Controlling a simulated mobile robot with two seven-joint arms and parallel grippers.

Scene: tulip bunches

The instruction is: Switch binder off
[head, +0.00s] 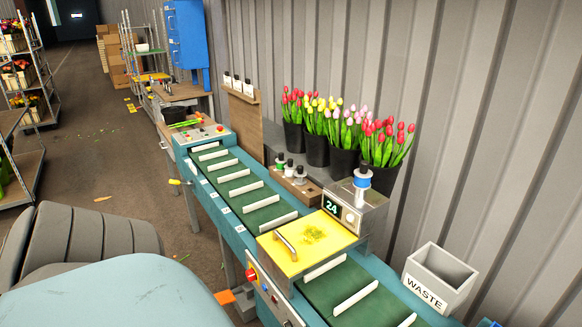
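The binder stands along the wall as a teal conveyor machine with a green belt (238,186) and white cross slats. A yellow cover (300,246) with a metal handle sits over the belt. On the machine's near side is a control panel with a red knob (252,275) and further small controls. A second panel (202,134) with small coloured buttons is at the far end. Its switch positions are too small to tell. Neither of my grippers shows in the head view.
Black buckets of tulips (343,160) stand behind the belt against the corrugated wall. A grey bin marked WASTE (438,277) is at the right. Flower racks (28,75) stand at the far left. A grey padded shape (85,238) fills the lower left. The floor aisle (100,165) is mostly clear.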

